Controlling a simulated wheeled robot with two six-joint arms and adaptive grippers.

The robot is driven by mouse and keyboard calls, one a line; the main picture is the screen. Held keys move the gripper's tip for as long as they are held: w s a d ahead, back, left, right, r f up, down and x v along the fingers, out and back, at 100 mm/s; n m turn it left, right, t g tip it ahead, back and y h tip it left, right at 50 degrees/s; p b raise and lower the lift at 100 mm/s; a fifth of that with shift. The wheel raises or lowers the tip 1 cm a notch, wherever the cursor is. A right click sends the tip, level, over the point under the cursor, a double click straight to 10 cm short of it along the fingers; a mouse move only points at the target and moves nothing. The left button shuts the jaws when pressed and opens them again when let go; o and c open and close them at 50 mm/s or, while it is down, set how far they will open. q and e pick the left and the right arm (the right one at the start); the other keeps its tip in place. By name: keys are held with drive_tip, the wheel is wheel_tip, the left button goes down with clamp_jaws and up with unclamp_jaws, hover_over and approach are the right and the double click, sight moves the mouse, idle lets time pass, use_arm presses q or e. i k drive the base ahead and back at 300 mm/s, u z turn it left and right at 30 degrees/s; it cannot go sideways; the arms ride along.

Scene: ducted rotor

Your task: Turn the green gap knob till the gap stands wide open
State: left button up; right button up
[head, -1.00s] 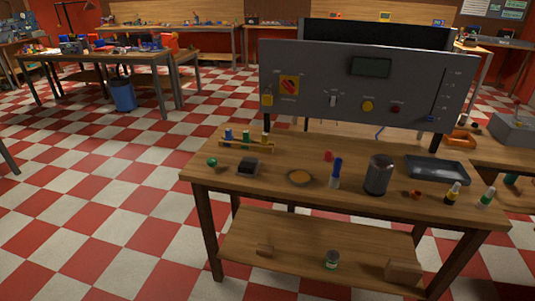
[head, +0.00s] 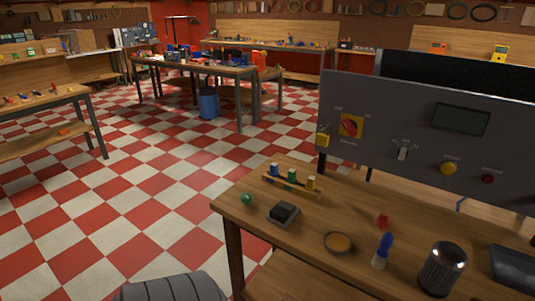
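A small green knob-like thing (head: 246,199) is at the left end of the wooden workbench (head: 232,212). I cannot tell whether it is the gap knob, and no gap shows clearly. A grey control panel (head: 385,105) stands at the back of the bench. It carries a red rotary switch on a yellow plate (head: 351,126), a dark display (head: 461,120), a small selector (head: 403,153), a yellow button (head: 448,168) and a dark red button (head: 488,179). The panel's right part is cut off by the frame. Neither of my grippers is in view.
On the bench are a wooden rack with coloured pieces (head: 290,184), a black block (head: 283,213), a round dish (head: 338,243), a blue-topped bottle (head: 383,252), a dark metal cylinder (head: 442,268) and a dark tray (head: 515,268). Open checkered floor (head: 130,205) lies left.

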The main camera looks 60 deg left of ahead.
sight(246, 198)
drive_tip(key=u, duration=0.6)
drive_tip(key=i, duration=0.8)
drive_tip(key=u, duration=0.85)
